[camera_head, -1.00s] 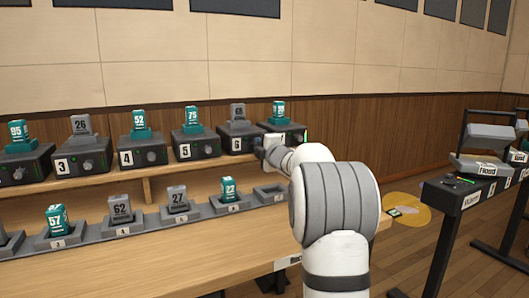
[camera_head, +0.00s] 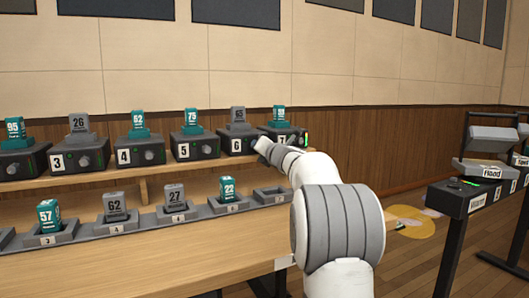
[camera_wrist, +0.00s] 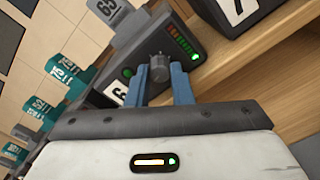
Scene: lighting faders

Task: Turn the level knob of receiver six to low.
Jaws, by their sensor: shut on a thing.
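Receiver six (camera_head: 237,144) is a dark box on the raised shelf, with a white 6 label and a grey pack marked 65 on top. It also shows tilted in the wrist view (camera_wrist: 150,38), with a green light and a green-to-red level meter (camera_wrist: 183,40). Its grey level knob (camera_wrist: 159,66) stands between the blue fingers of my gripper (camera_wrist: 160,80), which is shut on it. The knob's pointer setting cannot be read clearly. In the head view my gripper (camera_head: 263,146) is at the front right of receiver six and hides the knob.
Receiver seven (camera_head: 284,136) is close on the right, receiver five (camera_head: 196,146) on the left. A row of charging cradles (camera_head: 271,196) with packs stands on the lower bench. A fader desk (camera_head: 466,197) is at far right, with open floor between.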

